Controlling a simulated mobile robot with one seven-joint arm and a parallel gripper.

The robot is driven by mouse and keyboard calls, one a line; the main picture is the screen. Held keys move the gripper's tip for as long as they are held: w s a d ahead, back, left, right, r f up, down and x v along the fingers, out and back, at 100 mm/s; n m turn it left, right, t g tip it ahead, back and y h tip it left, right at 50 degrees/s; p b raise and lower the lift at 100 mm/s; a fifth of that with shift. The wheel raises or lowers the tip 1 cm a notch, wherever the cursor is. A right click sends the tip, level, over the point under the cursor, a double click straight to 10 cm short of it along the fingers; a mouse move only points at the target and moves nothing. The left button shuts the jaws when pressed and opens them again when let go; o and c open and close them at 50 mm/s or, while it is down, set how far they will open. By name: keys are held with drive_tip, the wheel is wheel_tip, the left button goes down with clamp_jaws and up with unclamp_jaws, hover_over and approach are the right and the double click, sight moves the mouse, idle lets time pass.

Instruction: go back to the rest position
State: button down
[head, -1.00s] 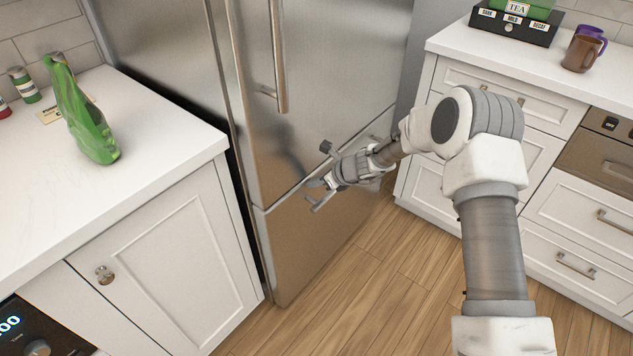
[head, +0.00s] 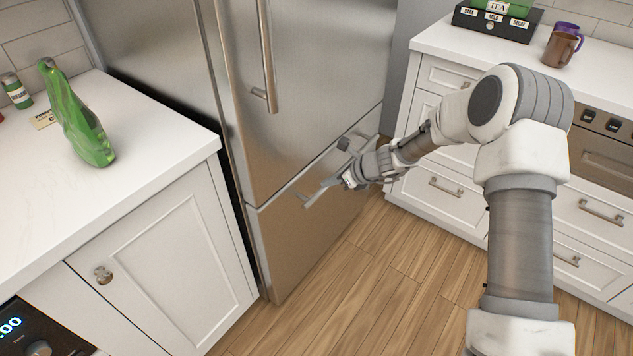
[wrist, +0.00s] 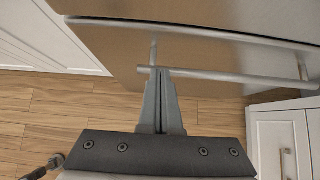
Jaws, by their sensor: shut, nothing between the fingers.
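My gripper (head: 343,181) is in front of the lower drawer of the steel fridge (head: 318,100). In the wrist view its two fingers (wrist: 161,72) are pressed together with nothing between them. Their tips overlap the left part of the drawer's bar handle (wrist: 225,75); I cannot tell whether they touch it. The fridge's upper door and lower drawer look shut.
A white counter (head: 150,130) at left holds a green bottle (head: 75,115) and a small jar (head: 16,90). At right, another counter (head: 450,45) bears a tea box (head: 497,25) and two mugs, one brown (head: 560,48). The wooden floor (head: 345,275) between is clear.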

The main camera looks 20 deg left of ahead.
drive_tip(key=s+d+r+n+h, duration=0.1)
drive_tip(key=s+d+r+n, duration=0.3)
drive_tip(key=r, duration=0.4)
drive_tip(key=s+d+r+n+h, duration=0.1)
drive_tip(key=s+d+r+n, duration=0.3)
drive_tip(key=r, duration=0.3)
drive_tip(key=s+d+r+n, duration=0.3)
drive_tip(key=s+r+n, duration=0.1)
drive_tip(key=r, duration=0.4)
drive_tip(key=s+d+r+n+t+h, duration=0.1)
drive_tip(key=s+d+r+n+h, duration=0.3)
drive_tip(key=s+d, duration=0.55)
drive_tip(key=s+d+r+n+t+h, duration=0.1)
drive_tip(key=s+d+r+n+h, duration=0.15)
drive_tip(key=s+d+n, duration=0.7)
wheel_tip(320, 180, up, 15)
drive_tip(key=s+a+m+p, duration=0.2)
drive_tip(key=m+p, duration=0.1)
drive_tip(key=p, duration=1.2)
drive_tip(key=shift+s+a, duration=0.15)
drive_tip(key=shift+a, duration=0.1)
drive_tip(key=shift+a, duration=0.2)
